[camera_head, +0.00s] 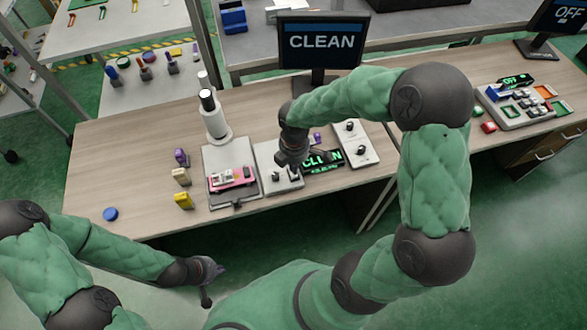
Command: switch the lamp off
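No thing is plainly marked as the lamp. A white upright post (215,122) with a dark-ringed, bright white top stands on the wooden table, behind a grey plate. A pale fixture plate (268,156) with small dark levers lies to the right of it. My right gripper (293,170) points down over this plate, at or just above its front part. Its fingertips are small and partly hidden, so I cannot tell whether it touches a lever. A second pale plate (357,148) carries two dark knobs or levers. My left gripper (207,297) hangs low in front of the table, away from the fixtures.
A monitor (321,41) reads CLEAN, and a small green display (323,160) sits by my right gripper. A pink device (231,178) lies on the grey plate. Purple, beige and yellow pieces (184,200) and a blue disc (110,214) stand left. The table's left front is mostly clear.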

